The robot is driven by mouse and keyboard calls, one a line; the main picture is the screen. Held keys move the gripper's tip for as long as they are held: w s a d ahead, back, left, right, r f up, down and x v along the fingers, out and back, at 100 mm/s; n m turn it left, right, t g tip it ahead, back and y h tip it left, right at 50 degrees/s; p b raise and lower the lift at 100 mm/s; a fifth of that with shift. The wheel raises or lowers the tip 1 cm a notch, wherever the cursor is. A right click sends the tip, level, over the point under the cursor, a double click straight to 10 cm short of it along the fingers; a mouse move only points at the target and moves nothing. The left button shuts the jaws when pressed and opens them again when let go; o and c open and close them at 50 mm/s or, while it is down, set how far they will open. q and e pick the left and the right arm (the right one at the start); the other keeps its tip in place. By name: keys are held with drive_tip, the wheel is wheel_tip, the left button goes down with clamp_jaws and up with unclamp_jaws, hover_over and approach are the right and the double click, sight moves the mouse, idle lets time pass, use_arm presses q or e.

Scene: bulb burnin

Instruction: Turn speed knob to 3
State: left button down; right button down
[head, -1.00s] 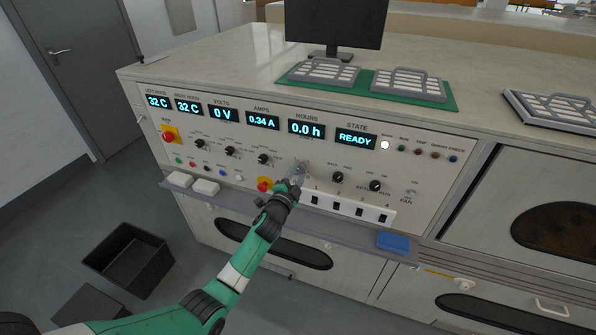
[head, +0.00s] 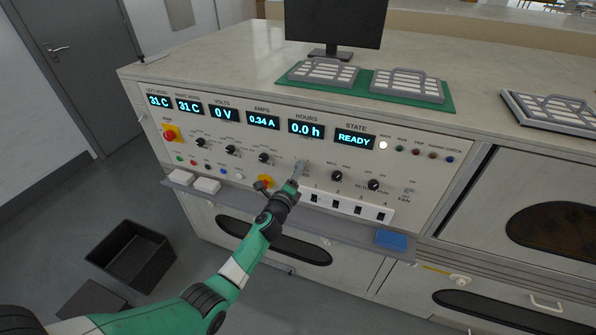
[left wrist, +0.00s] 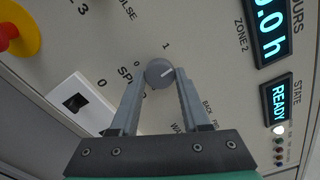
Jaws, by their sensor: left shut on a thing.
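The speed knob (left wrist: 159,73) is a round grey dial with a white pointer line, seen between my left fingertips in the left wrist view. Its pointer faces right and slightly up. The printed 0 is left of the knob and the 1 is above it; the 2 and 3 marks of this dial cannot be made out. The word beginning "SPE" is partly hidden by a finger. My left gripper (head: 301,169) is at the control panel (head: 232,168), below the HOURS display, shut on the knob. In the head view the gripper hides the knob. My right gripper is not in view.
A shelf ledge (head: 285,212) runs below the panel. The STATE display (head: 355,138) reads READY.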

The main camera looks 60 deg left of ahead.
use_arm(q)
drive_tip(key=m+p, duration=0.3)
drive_tip(key=m, duration=2.5)
drive_tip(key=shift+a+r+p, duration=0.1)
drive_tip(key=shift+p, duration=0.3)
drive_tip(key=shift+m, duration=0.3)
drive_tip(key=shift+c, duration=1.9)
unclamp_jaws()
drive_tip(key=shift+s, duration=0.1)
